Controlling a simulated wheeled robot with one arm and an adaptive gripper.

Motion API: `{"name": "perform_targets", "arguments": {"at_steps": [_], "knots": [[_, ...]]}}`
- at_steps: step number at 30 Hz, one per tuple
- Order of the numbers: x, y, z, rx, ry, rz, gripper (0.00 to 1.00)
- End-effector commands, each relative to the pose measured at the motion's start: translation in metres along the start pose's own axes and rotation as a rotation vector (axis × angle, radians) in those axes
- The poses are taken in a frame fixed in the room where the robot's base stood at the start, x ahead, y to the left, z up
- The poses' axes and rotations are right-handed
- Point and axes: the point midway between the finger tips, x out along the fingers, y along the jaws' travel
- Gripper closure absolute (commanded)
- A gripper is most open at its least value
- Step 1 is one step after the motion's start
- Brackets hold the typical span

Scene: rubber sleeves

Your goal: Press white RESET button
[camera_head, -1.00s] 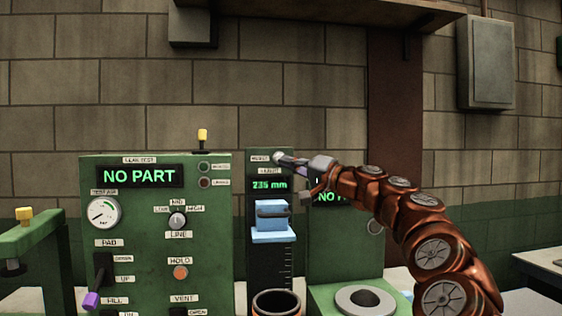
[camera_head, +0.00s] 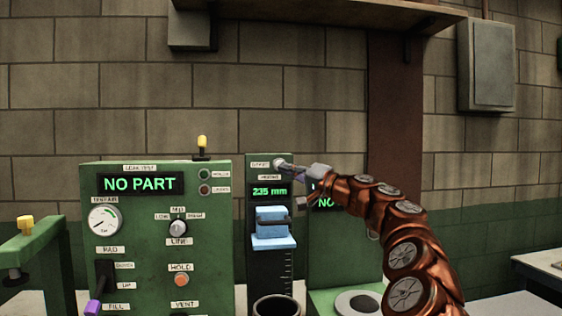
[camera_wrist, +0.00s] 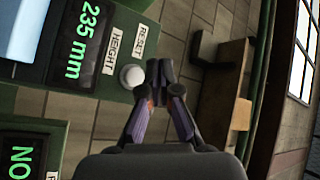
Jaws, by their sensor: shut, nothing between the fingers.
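The white RESET button (camera_wrist: 131,76) is a round knob beside the RESET label (camera_wrist: 147,42) in the wrist view. The height display (camera_head: 269,191) reads 235 mm.
A green leak-test panel (camera_head: 165,235) with a NO PART display stands left of the gauge. A blue block (camera_head: 272,222) sits on the gauge, above a dark cup (camera_head: 276,306). Another green station (camera_head: 340,255) stands right, behind my arm. A shelf hangs above.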

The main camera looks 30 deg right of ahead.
Motion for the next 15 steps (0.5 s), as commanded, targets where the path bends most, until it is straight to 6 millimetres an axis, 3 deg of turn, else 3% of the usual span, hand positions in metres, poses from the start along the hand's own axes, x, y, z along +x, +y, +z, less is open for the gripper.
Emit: {"name": "perform_targets", "arguments": {"at_steps": [15], "knots": [[0.028,0.018,-0.020,0.000,-0.002,0.001,1.00]]}}
